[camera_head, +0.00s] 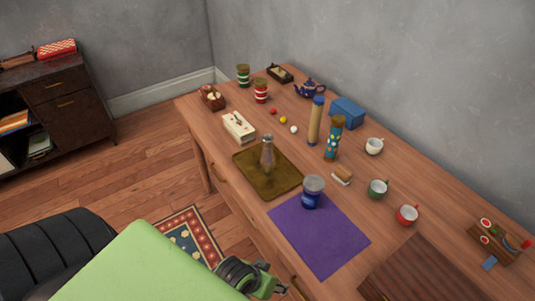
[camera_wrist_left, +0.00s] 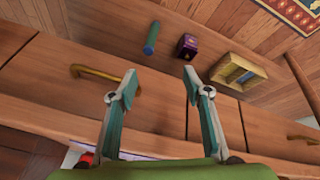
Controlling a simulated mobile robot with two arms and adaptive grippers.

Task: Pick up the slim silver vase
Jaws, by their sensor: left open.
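The slim silver vase (camera_head: 267,155) stands upright on a dark olive tray (camera_head: 255,180) near the desk's front edge in the head view. It has a wide body and a narrow neck. My left gripper (camera_head: 272,284) is low at the bottom of the head view, in front of the desk and well apart from the vase. In the left wrist view my left gripper (camera_wrist_left: 160,82) has its fingers spread with nothing between them. The vase cannot be made out in that view. My right gripper is not in view.
A blue jar (camera_head: 312,192) stands by the purple mat (camera_head: 320,238), right of the vase. A cream box (camera_head: 239,127) sits behind-left. A tall tan cylinder (camera_head: 315,121) and teal patterned cylinder (camera_head: 333,138) stand behind-right. Drawer handles (camera_wrist_left: 95,74) show in the wrist view.

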